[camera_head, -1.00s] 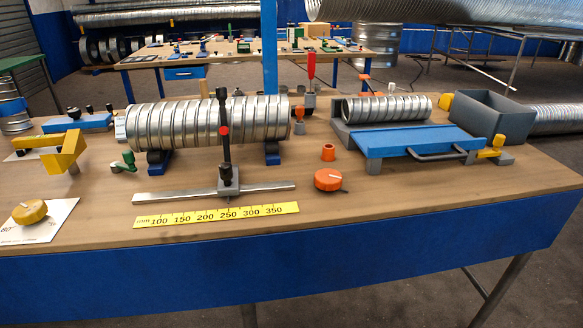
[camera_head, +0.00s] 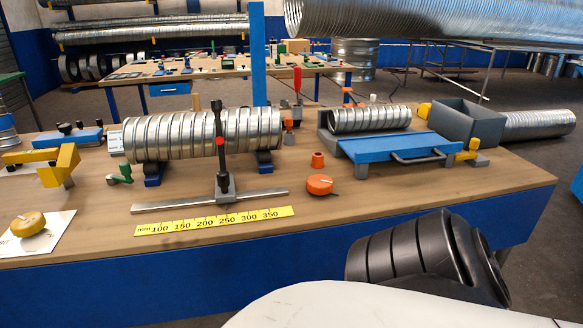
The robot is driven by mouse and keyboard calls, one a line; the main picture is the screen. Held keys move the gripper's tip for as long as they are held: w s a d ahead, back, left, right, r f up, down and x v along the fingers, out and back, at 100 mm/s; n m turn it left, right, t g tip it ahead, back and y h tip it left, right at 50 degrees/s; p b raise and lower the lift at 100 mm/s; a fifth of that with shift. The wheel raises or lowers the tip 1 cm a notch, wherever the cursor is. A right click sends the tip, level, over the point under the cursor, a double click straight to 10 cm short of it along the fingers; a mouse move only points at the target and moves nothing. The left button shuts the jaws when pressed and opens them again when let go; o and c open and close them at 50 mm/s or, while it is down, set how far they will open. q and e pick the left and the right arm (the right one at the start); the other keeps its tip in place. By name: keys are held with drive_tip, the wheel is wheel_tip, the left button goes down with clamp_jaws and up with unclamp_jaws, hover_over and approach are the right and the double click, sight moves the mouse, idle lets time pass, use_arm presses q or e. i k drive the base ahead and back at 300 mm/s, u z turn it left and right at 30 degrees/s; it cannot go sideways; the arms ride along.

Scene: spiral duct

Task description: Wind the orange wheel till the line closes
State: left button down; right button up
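The orange wheel (camera_head: 320,185) lies flat on the bench top, just right of the yellow scale. It has a pale pointer line on top and a small dark stub at its right edge. A spiral duct (camera_head: 203,134) rests on blue and black supports at the middle left. A black upright with a red mark (camera_head: 221,150) stands in front of it on a metal rail (camera_head: 210,201). My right arm shows at the bottom right, in front of the bench; its gripper is out of view. My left gripper is not in view.
A yellow millimetre scale (camera_head: 215,221) lies along the front. An orange cup (camera_head: 318,160) stands behind the wheel. A blue plate with a handle (camera_head: 395,147) and a grey bin (camera_head: 466,123) are at right. A yellow knob (camera_head: 28,224) is at left. The front right bench top is clear.

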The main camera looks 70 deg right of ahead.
sight(318, 185)
drive_tip(key=k, duration=1)
drive_tip(key=z, duration=1.4)
drive_tip(key=i, duration=0.35)
